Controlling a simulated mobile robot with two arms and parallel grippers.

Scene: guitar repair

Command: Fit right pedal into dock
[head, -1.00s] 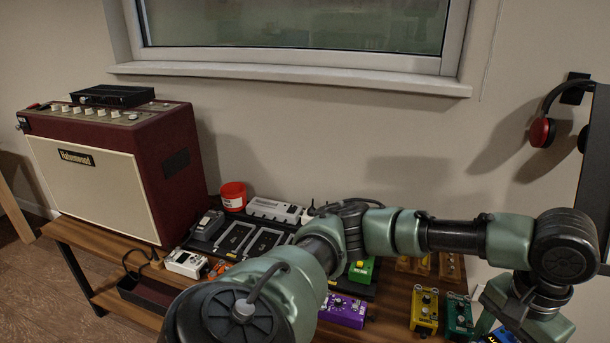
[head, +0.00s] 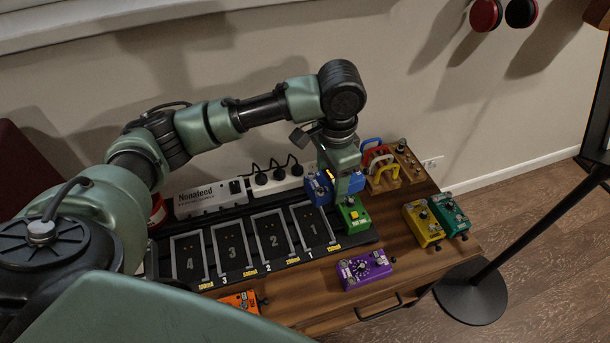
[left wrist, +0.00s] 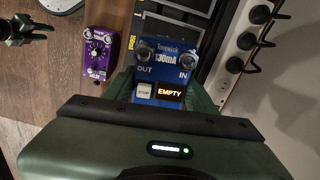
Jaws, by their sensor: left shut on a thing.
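My left gripper (head: 336,186) is shut on a blue pedal (head: 318,189) and holds it at the right end of the dock, close over the green pedal (head: 354,216). In the left wrist view the blue pedal (left wrist: 168,62) sits between the fingers. It bears IN and OUT marks, a mA figure and a lit EMPTY display. The dock (head: 376,236) is a black board with slots numbered 1 to 4 and yellow mA labels. These slots look bare. Whether the blue pedal touches anything below is hidden.
A purple pedal (head: 363,269), an orange pedal (head: 240,302), a yellow pedal (head: 423,223) and a teal pedal (head: 450,214) lie on the wooden bench. A white power strip (head: 270,183) with black plugs runs behind the dock. A black stand (head: 470,297) is at right.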

